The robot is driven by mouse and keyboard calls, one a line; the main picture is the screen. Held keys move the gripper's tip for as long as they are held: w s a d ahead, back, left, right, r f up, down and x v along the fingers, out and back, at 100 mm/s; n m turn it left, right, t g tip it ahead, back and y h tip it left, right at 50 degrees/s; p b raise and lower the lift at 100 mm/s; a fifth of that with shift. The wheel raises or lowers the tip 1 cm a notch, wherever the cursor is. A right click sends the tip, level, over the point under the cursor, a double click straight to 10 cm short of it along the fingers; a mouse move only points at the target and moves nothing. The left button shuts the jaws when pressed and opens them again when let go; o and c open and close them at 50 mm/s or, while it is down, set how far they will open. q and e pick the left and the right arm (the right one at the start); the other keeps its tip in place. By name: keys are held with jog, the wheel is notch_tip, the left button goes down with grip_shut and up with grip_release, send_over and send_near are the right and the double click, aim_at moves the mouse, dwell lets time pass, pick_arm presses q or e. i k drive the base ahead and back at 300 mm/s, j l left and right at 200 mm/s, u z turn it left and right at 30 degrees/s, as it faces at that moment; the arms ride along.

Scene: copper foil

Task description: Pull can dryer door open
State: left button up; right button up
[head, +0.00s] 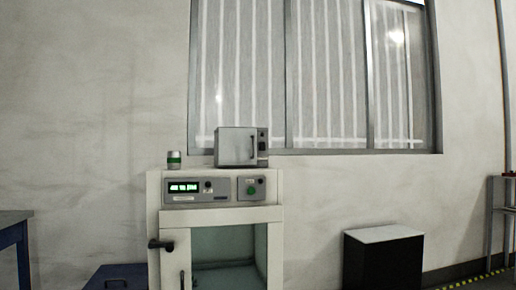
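A small grey box-shaped appliance (233,147) stands on top of a white cabinet machine. Its front door looks shut and has a dark vertical handle (252,148) near the door's right edge. I cannot tell for sure which of the two is the can dryer. Neither of my grippers is in view.
The white machine's front carries a lit green display (184,187) and a green button (251,190). A black box with a white top (384,234) stands at the right. A blue table (14,218) is at the left edge. A barred window (320,75) is behind.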

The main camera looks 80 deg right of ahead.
aim_at(236, 146)
jog(key=l+z, duration=0.1)
jog(key=z, duration=2.65)
